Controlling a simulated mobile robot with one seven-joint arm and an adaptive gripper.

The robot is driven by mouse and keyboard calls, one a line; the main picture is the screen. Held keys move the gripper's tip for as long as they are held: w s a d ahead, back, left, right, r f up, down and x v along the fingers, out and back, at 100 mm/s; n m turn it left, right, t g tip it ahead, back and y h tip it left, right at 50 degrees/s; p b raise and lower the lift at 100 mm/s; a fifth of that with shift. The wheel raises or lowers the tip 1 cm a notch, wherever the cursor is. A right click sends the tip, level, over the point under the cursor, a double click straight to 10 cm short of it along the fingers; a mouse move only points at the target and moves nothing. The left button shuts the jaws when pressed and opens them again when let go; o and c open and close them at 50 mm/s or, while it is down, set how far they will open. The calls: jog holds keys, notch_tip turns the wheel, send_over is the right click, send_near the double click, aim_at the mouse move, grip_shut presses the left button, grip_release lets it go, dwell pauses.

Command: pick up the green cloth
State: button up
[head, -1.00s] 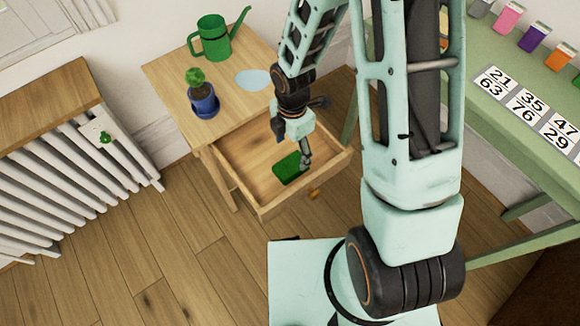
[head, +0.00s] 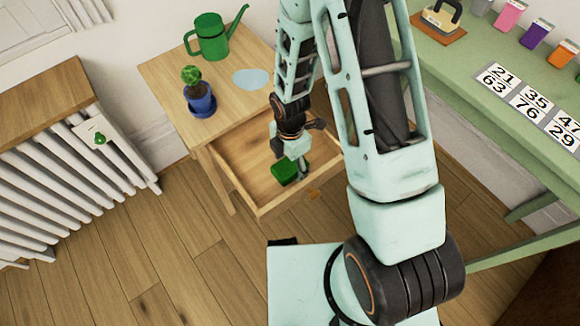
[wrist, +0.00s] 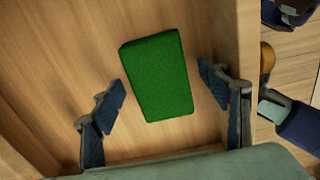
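The green cloth (head: 284,173) is a folded rectangular pad lying in the open wooden drawer (head: 238,178). In the wrist view the cloth (wrist: 157,75) lies on the drawer floor, slightly turned. My gripper (wrist: 163,88) is open, with one dark finger on each side of the cloth's near part and visible gaps between. In the head view my gripper (head: 301,174) points down into the drawer at the cloth's right side and hides part of it. I cannot tell its exact height above the drawer floor.
The drawer walls stand close around my gripper. On the wooden table (head: 160,76) stand a green watering can (head: 212,38) and a blue-potted plant (head: 200,97). A light blue patch (head: 251,79) lies there. A green table (head: 470,70) is at right, a white radiator (head: 70,185) at left.

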jog(key=c, duration=1.1)
jog(key=shift+r, duration=0.1)
jog(key=shift+c, duration=0.2)
jog(key=shift+r, duration=0.6)
jog(key=s+r+p, duration=0.1)
jog(key=s+r, duration=0.2)
jog(key=s+r+p, duration=0.2)
jog(key=s+r, duration=0.1)
jog(key=r, duration=0.1)
jog(key=s+r+p, duration=0.1)
jog(key=s+r, duration=0.2)
jog(key=s, duration=0.1)
jog(key=shift+s+a+r, duration=0.1)
jog(key=shift+a+r, duration=0.1)
jog(key=shift+a, duration=0.1)
jog(key=s+p, duration=0.1)
jog(key=p, duration=0.4)
jog(key=s+r+p, duration=0.1)
jog(key=s+p, duration=0.1)
jog(key=p, duration=0.3)
jog(key=shift+s+a+r+p, duration=0.2)
jog(key=shift+s+p, duration=0.1)
jog(key=shift+p, duration=0.05)
jog(key=shift+s+p, duration=0.1)
jog(key=shift+p, duration=0.3)
